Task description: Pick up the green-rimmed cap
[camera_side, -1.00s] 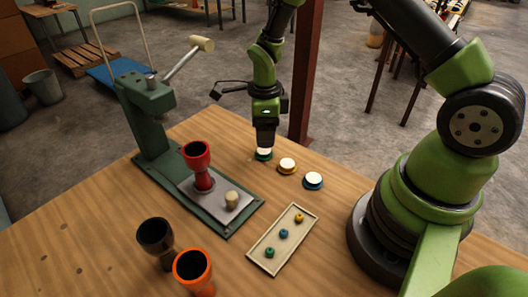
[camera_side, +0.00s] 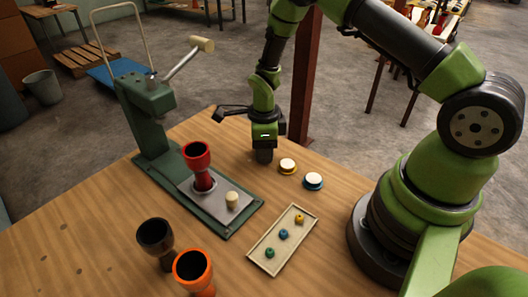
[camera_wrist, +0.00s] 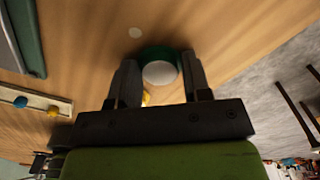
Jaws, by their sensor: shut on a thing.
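The green-rimmed cap (camera_wrist: 160,72) has a pale round face and a dark green rim, seen in the wrist view. It sits between the two dark fingers of my gripper (camera_wrist: 160,80), which is shut on it. In the side view my gripper (camera_side: 264,156) points straight down, low at the tabletop, left of the other caps. The cap is hidden behind the fingers there. I cannot tell any gap between the cap and the table.
A yellow-rimmed cap (camera_side: 288,166) and a blue-rimmed cap (camera_side: 313,181) lie to the right. A green press (camera_side: 150,120) holds a red goblet drum (camera_side: 198,170). A bead tray (camera_side: 262,243), black drum (camera_side: 155,238) and orange drum (camera_side: 193,270) stand nearer.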

